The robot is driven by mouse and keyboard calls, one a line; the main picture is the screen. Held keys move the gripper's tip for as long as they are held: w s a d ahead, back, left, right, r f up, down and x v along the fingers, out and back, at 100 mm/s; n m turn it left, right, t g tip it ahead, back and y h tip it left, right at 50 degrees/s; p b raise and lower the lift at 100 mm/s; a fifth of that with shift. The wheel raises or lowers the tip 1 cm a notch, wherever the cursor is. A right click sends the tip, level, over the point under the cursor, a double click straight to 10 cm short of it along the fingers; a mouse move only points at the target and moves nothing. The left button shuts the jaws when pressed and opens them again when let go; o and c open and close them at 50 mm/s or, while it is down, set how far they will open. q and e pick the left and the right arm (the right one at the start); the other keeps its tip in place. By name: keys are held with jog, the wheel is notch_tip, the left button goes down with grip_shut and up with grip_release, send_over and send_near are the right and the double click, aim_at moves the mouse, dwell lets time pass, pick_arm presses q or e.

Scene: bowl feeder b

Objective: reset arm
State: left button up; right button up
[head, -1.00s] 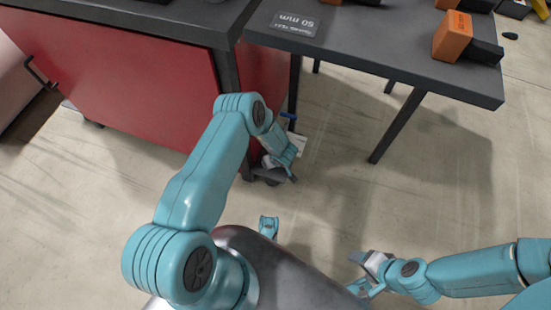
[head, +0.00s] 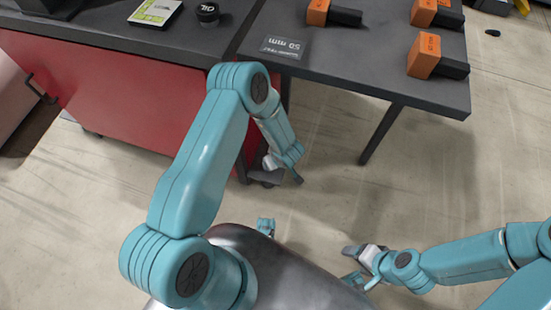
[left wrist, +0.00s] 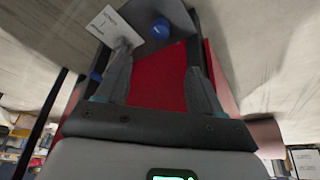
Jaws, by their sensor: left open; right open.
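My left arm comes in from the left and bends down. Its gripper (head: 280,175) hangs empty in front of the red cabinet's corner, below the tabletop. In the left wrist view its two dark fingers (left wrist: 160,75) stand apart, with red cabinet panel showing between them. My right gripper (head: 356,265) is low at the lower right, over the floor beside my grey body. Its jaws are apart and nothing shows between them.
The red cabinet (head: 130,105) and dark table (head: 375,70) stand ahead. Orange-and-black blocks (head: 424,55), a 50 mm label plate (head: 283,47), a black cap (head: 207,14) and a yellow-white box (head: 156,11) lie on top. A white card (left wrist: 114,27) is near the left fingers.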

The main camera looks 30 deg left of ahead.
dwell(0.4)
pick_arm(q)
jog(key=s+d+r+m+g+h, duration=0.1)
jog(key=s+d+r+m+h, duration=0.4)
jog(key=s, duration=0.4)
jog(key=s+d+r+m+g+h, duration=0.1)
jog(key=s+d+r+m+h, duration=0.3)
jog(key=s+d, duration=0.45)
notch_tip(320, 180, up, 23)
jog(key=a+y+p, duration=0.1)
jog(key=p, duration=2.2)
jog(key=shift+m, duration=0.4)
jog(key=shift+f, duration=0.15)
